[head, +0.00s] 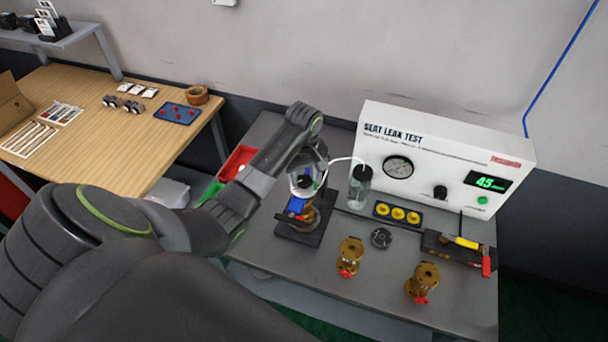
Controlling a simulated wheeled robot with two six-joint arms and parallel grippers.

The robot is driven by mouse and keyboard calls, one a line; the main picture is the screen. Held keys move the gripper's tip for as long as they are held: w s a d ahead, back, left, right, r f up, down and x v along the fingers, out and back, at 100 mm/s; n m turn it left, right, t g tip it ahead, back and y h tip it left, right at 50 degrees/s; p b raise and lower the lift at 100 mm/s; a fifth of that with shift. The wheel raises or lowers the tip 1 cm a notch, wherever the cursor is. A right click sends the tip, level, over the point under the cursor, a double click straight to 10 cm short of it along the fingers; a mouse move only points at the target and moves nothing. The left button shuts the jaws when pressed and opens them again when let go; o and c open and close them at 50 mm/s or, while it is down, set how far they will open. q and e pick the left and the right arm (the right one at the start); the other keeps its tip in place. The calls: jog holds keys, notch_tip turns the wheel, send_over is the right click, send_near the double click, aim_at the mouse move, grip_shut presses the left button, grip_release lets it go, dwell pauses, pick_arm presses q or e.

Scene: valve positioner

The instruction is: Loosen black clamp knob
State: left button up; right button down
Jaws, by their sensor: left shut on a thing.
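My left arm reaches in from the left and bends down over the fixture. My left gripper (305,184) points down and is shut on the black knob; its fingers partly hide the knob. Below it, a brass valve (310,216) with a blue part (295,207) stands in the fixture, partly covered. My right gripper is not in view.
A clear tube runs to a bottle (360,186) close beside my gripper. Two brass valves (350,254) (427,280), a black disc (381,238) and a yellow-capped tray (397,214) lie right.

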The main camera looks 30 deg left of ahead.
pick_arm(q)
jog(key=shift+n, duration=2.3)
jog(key=o, duration=1)
jog(key=shift+c, duration=0.2)
